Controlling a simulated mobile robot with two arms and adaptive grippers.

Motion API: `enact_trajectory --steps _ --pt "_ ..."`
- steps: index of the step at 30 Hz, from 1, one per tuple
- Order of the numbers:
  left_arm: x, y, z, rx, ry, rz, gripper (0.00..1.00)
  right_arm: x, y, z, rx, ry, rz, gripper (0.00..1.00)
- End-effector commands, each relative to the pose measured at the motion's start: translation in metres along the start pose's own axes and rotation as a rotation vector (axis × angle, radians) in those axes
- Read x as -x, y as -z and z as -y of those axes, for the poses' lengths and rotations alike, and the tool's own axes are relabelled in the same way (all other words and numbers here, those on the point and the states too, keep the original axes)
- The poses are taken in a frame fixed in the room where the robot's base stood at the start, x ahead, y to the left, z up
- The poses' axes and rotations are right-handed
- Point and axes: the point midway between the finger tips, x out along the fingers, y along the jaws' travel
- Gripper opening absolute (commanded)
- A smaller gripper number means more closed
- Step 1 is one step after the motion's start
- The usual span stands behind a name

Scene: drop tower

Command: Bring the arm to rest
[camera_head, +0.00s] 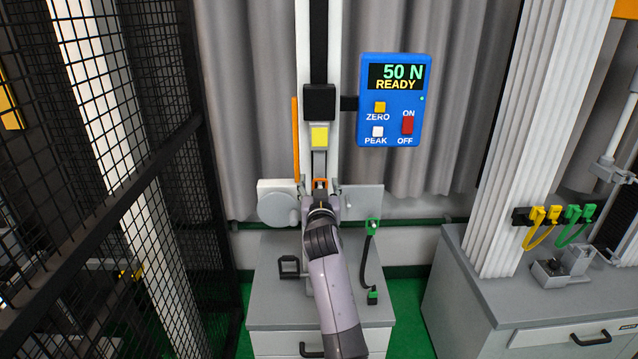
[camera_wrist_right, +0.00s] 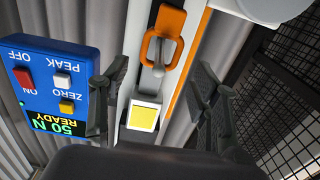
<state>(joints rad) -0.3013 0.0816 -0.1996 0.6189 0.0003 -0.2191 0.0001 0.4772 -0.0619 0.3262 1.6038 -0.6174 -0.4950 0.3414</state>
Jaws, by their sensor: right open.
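My right arm reaches up from the bottom middle of the head view, with its gripper (camera_head: 320,196) in front of the white upright column (camera_head: 303,65). In the right wrist view my right gripper (camera_wrist_right: 158,88) is open, with its two dark fingers wide apart and nothing between them held. An orange loop (camera_wrist_right: 151,48) on the column lies beyond the fingertips, apart from them. In the head view the loop (camera_head: 320,183) shows just above the gripper, partly hidden by it. My left gripper is in neither view.
A blue force meter (camera_head: 394,140) reading "50 N READY" hangs right of the column. Grey cabinets (camera_head: 265,310) stand below, one with a black cable (camera_head: 366,265) with green ends. A black mesh fence (camera_head: 150,220) is close on the left. Yellow and green clips (camera_head: 555,214) sit at right.

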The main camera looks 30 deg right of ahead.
Motion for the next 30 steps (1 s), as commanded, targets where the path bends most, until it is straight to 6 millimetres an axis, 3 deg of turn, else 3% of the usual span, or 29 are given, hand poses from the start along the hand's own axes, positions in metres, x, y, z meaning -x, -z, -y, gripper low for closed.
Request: enact_trajectory --steps 9,17,20,23,26,30 --pt "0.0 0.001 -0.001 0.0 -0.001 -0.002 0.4 0.047 -0.001 0.0 -0.001 0.0 0.002 0.56" --pt "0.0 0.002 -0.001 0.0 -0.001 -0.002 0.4 0.056 0.0 0.0 0.0 0.0 0.001 0.56" --pt "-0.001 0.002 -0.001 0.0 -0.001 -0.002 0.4 0.056 -0.01 0.004 0.01 0.011 0.016 0.56" --pt "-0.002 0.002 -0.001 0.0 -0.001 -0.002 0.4 0.056 -0.045 0.019 0.04 0.052 0.066 0.56" --pt "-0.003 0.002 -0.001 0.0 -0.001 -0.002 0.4 0.062 -0.105 0.041 0.088 0.121 0.151 0.56" --pt "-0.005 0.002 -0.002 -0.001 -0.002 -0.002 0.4 0.088 -0.207 0.068 0.163 0.228 0.296 0.56"
